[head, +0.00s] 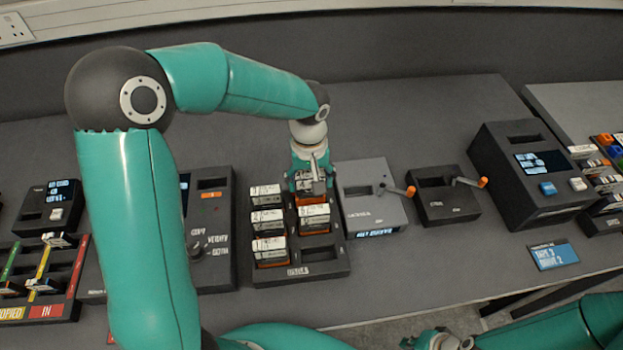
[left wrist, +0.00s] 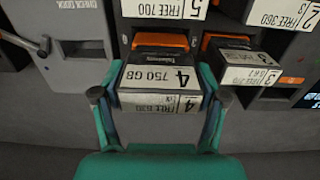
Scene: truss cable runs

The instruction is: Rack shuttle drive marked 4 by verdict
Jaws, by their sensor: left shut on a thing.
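The shuttle drive marked 4 (left wrist: 157,78), labelled 750 GB with an orange part, is between the fingers of my left gripper (left wrist: 155,105). In the head view my left gripper (head: 308,182) is over the far right position of the dark drive tray (head: 300,272), shut on that drive. I cannot tell how far the drive sits in its slot. Drives marked 5 (left wrist: 165,10) and 3 (left wrist: 240,68) stand near it in the tray. Part of my right arm shows at the lower right, with its hand end (head: 440,341) cut off; its jaws cannot be made out.
A grey dock with an orange-tipped lever (head: 370,195) stands right of the tray. Beyond it are a darker lever dock (head: 443,200) and a screen unit (head: 530,175). A dial unit (head: 210,225) and a coloured-lane rack (head: 40,312) are left. A blue sign (head: 553,256) lies at right.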

